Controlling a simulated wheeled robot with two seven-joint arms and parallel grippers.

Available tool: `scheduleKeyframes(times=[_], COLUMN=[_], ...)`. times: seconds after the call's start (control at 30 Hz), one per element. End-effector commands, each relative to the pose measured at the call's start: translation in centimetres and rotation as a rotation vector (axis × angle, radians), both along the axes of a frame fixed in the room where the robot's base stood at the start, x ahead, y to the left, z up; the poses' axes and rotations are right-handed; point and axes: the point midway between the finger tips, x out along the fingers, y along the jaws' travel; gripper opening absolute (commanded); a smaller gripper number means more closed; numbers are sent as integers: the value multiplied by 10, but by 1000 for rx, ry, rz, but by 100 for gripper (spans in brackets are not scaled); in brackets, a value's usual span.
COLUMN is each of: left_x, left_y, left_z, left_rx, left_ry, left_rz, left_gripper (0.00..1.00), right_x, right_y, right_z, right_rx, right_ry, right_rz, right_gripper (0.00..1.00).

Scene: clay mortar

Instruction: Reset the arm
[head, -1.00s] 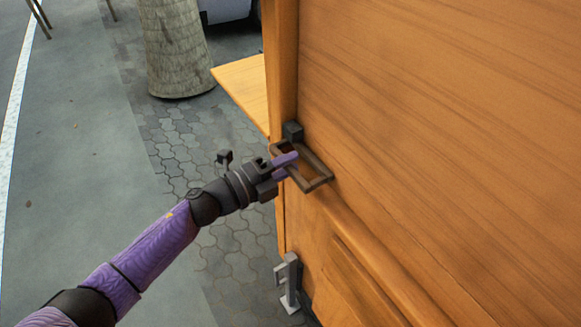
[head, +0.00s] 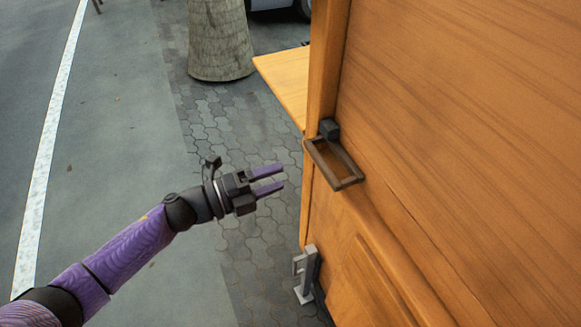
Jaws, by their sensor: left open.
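My left arm comes in from the lower left of the head view. Its gripper (head: 276,178) is open, with two purple fingers pointing right and nothing between them. It hangs in the air left of the brown rectangular handle frame (head: 345,180) on the wooden stall, with a clear gap between them. The handle frame sticks out from the corner of the stall beside a dark block (head: 329,129). My right gripper is not in view.
The wooden stall (head: 460,130) fills the right side. A wooden shelf (head: 283,82) juts from its far side. A grey metal bracket (head: 306,275) stands at its lower corner. A tree trunk (head: 219,40) rises at the back. Open paving (head: 215,130) lies to the left.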

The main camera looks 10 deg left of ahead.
Motion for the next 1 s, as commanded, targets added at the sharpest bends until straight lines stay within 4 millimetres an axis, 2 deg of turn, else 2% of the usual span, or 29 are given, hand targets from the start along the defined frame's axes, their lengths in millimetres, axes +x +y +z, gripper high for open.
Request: scheduleKeyframes(times=[0.4,0.47,0.57,0.6,0.67,0.7,0.77,0.8,0.87,0.9,1.0], left_x=[1,3,-2,-15,-46,-72,-119,-154,-210,-247,-332], left_y=[2,11,44,61,83,94,108,114,119,119,115], left_z=[-4,-22,-92,-129,-183,-216,-259,-283,-313,-328,-349], left_rx=[-7,-38,-139,-183,-238,-267,-299,-315,-330,-333,-327], left_ry=[16,93,377,520,726,854,1035,1150,1312,1411,1613], left_rz=[16,89,354,488,681,802,975,1087,1249,1349,1563], left_gripper=[61,61,61,61,61,61,61,61,61,61,61], right_x=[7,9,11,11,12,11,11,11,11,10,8], right_y=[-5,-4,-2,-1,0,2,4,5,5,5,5], right_z=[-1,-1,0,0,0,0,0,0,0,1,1], right_rx=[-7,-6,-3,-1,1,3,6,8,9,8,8], right_ry=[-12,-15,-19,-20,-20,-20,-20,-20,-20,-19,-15], right_rz=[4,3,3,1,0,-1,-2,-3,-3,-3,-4], right_gripper=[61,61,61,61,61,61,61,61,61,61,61])
